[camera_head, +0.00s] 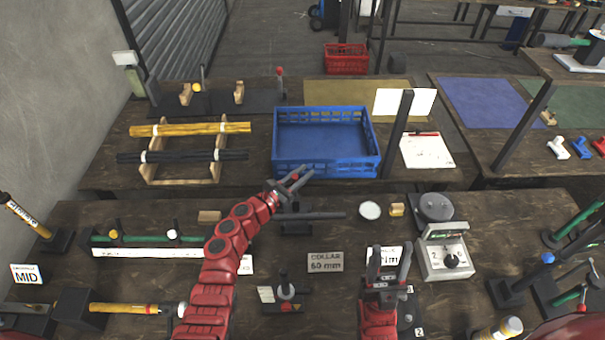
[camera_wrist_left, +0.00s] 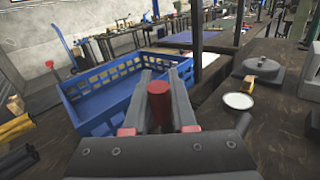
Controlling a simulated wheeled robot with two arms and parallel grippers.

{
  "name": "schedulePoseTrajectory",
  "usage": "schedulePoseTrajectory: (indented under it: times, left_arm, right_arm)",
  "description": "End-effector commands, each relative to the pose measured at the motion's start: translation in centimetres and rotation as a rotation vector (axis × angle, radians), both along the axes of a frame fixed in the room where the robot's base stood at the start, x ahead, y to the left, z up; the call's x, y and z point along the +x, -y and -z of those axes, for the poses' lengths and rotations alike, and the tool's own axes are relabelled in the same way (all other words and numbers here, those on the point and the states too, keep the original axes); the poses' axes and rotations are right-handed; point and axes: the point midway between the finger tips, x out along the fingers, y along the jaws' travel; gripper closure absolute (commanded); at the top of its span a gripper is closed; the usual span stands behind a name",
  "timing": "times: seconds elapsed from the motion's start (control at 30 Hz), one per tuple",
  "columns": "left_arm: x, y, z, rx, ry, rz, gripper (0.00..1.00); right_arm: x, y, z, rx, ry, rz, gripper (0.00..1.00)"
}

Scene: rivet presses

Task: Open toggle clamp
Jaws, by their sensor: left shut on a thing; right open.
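The toggle clamp (camera_head: 297,228) is a dark fixture near the back of the near bench, with a dark bar lying across it. My left gripper (camera_head: 300,176) is above it, shut on its red handle (camera_wrist_left: 158,103). In the left wrist view the handle's red knob shows between the two grey fingers. The lower part of the handle and some of the clamp are hidden behind my fingers. My right gripper (camera_head: 390,258) is open, over the near bench further right, and nothing shows between its fingers.
A blue crate (camera_head: 325,170) stands just behind the clamp; it also shows in the left wrist view (camera_wrist_left: 105,125). A white disc (camera_head: 370,210) and a grey gauge box (camera_head: 446,257) are to the right. A COLLAR 60 mm sign (camera_head: 325,262) and a small black fixture (camera_head: 286,291) lie in front.

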Motion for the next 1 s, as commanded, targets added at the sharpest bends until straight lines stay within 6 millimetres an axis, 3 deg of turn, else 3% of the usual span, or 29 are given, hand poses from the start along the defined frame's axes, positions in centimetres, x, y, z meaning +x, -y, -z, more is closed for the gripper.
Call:
schedulePoseTrajectory:
  times: [0.17,0.4,0.6,1.0]
  left_arm:
    - [0.0,-0.3,0.8,0.007,-0.015,-0.003,1.0]
    - [0.0,-1.0,2.4,0.018,-0.084,-0.013,1.0]
    - [0.1,-0.7,1.4,0.013,-0.105,-0.012,1.0]
    - [0.2,-0.3,0.1,0.0,-0.105,-0.009,1.0]
  right_arm:
    - [0.0,0.0,0.8,0.0,0.0,0.0,0.5]
    - [0.0,0.0,3.4,0.0,0.0,0.0,0.5]
    - [0.0,0.0,4.7,0.0,0.0,0.0,0.5]
    - [0.0,0.0,4.7,0.0,0.0,0.0,0.5]
